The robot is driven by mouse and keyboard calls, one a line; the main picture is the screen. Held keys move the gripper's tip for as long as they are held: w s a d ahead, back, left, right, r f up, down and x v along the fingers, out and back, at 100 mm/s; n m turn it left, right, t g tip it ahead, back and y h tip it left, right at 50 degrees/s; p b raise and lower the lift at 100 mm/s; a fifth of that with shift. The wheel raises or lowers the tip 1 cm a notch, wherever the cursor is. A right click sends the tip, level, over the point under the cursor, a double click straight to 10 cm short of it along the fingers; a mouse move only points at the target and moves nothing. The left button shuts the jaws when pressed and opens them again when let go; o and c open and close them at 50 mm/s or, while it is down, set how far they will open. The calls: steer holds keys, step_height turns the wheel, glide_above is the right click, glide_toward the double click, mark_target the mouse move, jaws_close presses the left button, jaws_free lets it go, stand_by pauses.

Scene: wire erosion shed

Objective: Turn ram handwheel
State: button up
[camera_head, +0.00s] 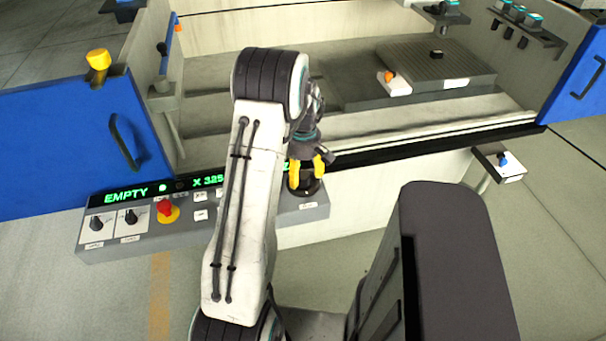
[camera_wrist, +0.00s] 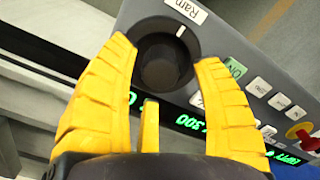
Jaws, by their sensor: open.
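The ram handwheel is a round black knob (camera_wrist: 160,62) on the grey control panel, with a white pointer line and a "Ram" label (camera_wrist: 187,10) beside it in the wrist view. In the head view the knob (camera_head: 306,187) shows at the panel's right end, just below my fingers. My gripper (camera_wrist: 168,72) has yellow fingers, spread open. Two fingertips lie on either side of the knob in the wrist view, with a third finger lower between them. I cannot tell whether they touch it. My gripper (camera_head: 312,167) also shows in the head view, pointing down at the knob.
The panel holds a green display (camera_head: 125,195) reading "EMPTY", a red stop button (camera_head: 166,209), two small knobs and several white buttons. Behind is an open machine tank with a grey block (camera_head: 435,62). A blue door (camera_head: 60,150) stands left. A small bracket (camera_head: 498,163) juts out right.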

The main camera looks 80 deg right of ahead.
steer(key=shift+f, duration=0.7)
steer(key=shift+c, duration=0.2)
steer(key=c, duration=1.2)
steer(key=shift+o, duration=0.2)
